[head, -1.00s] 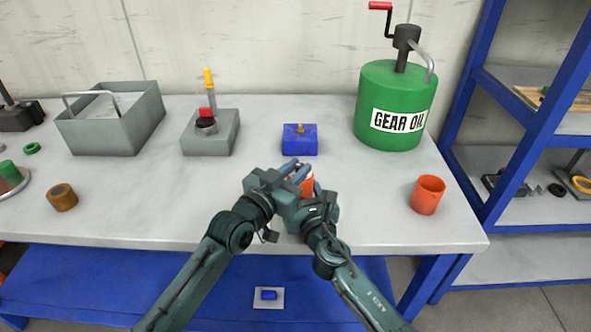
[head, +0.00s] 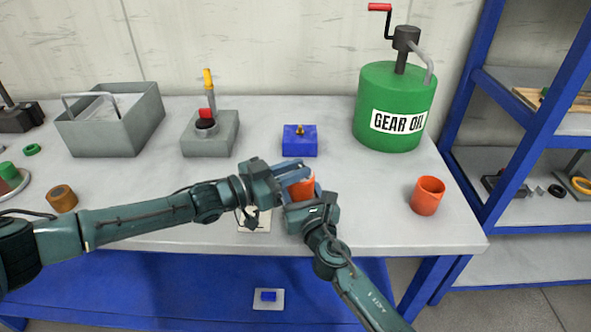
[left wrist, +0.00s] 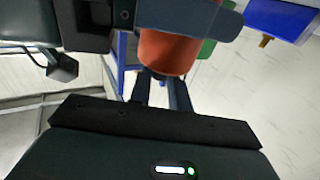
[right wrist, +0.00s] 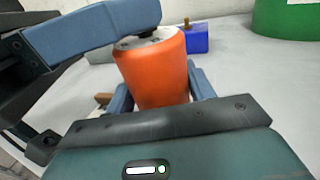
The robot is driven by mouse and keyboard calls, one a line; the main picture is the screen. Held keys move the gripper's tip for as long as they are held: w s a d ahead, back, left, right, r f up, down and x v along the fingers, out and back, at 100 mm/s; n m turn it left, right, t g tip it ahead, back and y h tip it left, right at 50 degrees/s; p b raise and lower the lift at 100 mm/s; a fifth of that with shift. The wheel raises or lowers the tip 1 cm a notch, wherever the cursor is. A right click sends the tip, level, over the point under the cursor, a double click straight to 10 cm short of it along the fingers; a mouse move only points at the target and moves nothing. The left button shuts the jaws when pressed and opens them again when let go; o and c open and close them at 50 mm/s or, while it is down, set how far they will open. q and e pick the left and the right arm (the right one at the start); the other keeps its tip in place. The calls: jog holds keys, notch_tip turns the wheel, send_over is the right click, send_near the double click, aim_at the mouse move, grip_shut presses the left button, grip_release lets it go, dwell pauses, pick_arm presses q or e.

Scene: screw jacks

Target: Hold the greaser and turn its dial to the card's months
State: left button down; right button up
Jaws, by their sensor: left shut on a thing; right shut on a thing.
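The greaser (head: 301,189) is an orange cylinder held upright above the table's front part; it also shows in the right wrist view (right wrist: 155,75) and left wrist view (left wrist: 166,52). My right gripper (head: 301,198) is shut around its body, one finger on each side. My left gripper (head: 293,174) reaches in from the left, shut at the greaser's top end, its fingers covering most of the dial. In the right wrist view a grey top face (right wrist: 150,42) shows under the left finger. A white card (head: 254,222) lies on the table, partly hidden by my left arm; its print is unreadable.
An orange cup (head: 427,195) stands to the right. A blue block (head: 300,142), a grey block with a yellow-topped lever (head: 209,135), a grey bin (head: 112,122) and a green gear-oil drum (head: 393,105) stand behind. The table between the greaser and the cup is clear.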

pick_arm(q)
jog(key=m+g+h, duration=0.1)
jog(key=g, duration=0.1)
jog(key=w+m+g+h, duration=0.1)
jog(key=m+g, duration=0.1)
jog(key=shift+a+r+m+g, duration=0.15)
jog(key=shift+m+g, duration=0.15)
jog(key=shift+g, duration=0.1)
jog(key=shift+w+m+g+h, duration=0.2)
jog(key=shift+m+g, duration=0.55)
jog(key=shift+g, duration=0.45)
jog(key=shift+w+m+g+h, duration=0.1)
jog(key=shift+m+g+h, duration=0.1)
jog(key=shift+m+g, duration=0.8)
jog(key=shift+g, duration=0.5)
jog(key=shift+a+g, duration=0.1)
jog(key=shift+g, duration=0.2)
jog(key=c, duration=1.3)
grip_release()
jog(key=shift+s, duration=0.2)
jog(key=shift+a+f, duration=0.1)
jog(key=shift+f, duration=0.1)
jog(key=a, duration=0.7)
jog(key=shift+w+a, duration=0.2)
jog(key=shift+w, duration=0.2)
jog(key=shift+c, duration=0.2)
